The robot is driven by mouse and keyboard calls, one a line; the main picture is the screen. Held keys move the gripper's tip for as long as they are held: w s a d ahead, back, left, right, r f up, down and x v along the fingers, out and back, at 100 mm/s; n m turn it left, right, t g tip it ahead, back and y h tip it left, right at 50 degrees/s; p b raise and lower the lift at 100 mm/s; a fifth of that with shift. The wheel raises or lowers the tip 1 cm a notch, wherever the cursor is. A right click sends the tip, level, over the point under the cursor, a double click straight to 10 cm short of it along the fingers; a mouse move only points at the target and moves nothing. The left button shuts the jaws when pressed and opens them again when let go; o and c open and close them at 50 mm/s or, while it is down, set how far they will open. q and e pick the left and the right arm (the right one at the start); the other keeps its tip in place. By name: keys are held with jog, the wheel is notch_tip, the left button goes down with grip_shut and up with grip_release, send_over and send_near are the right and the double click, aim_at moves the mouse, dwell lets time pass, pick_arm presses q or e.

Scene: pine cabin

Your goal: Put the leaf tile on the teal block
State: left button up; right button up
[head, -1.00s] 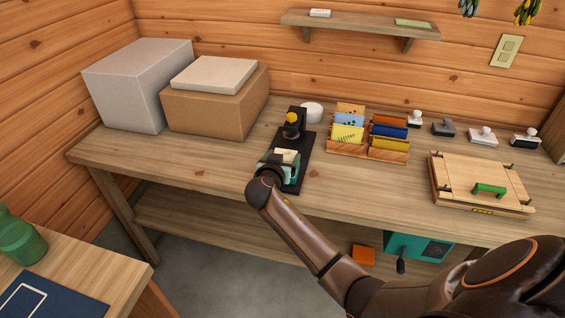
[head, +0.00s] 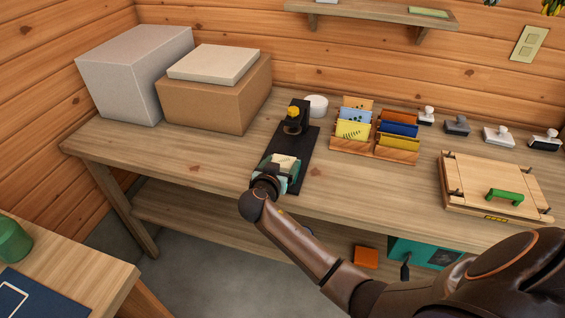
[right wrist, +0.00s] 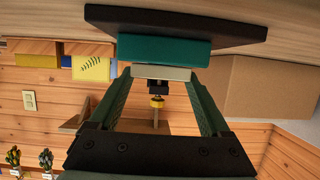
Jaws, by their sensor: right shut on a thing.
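The leaf tile (head: 284,161) is a small cream tile with a dark mark. My right gripper (head: 277,170) is shut on it at the near end of a black base plate. In the right wrist view the tile (right wrist: 161,73) shows edge-on between the green fingers of my right gripper (right wrist: 163,77). The teal block (right wrist: 165,49) lies on the black plate right beside the tile, on the bench side of it. I cannot tell whether tile and block touch. In the head view the block (head: 294,184) is partly hidden by the gripper. My left gripper is not in view.
A black stand with a yellow knob (head: 294,112) rises from the black plate (head: 308,148) behind the tile. A wooden rack (head: 375,153) of coloured cards stands to the right, boxes (head: 213,100) to the left. A wooden press board (head: 490,175) lies farther right.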

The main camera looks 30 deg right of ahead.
jog(key=shift+r, duration=0.1)
jog(key=shift+a, duration=0.1)
jog(key=shift+f+b, duration=0.3)
jog(key=o, duration=1.2)
jog(key=shift+r, duration=0.1)
jog(key=shift+c, duration=0.2)
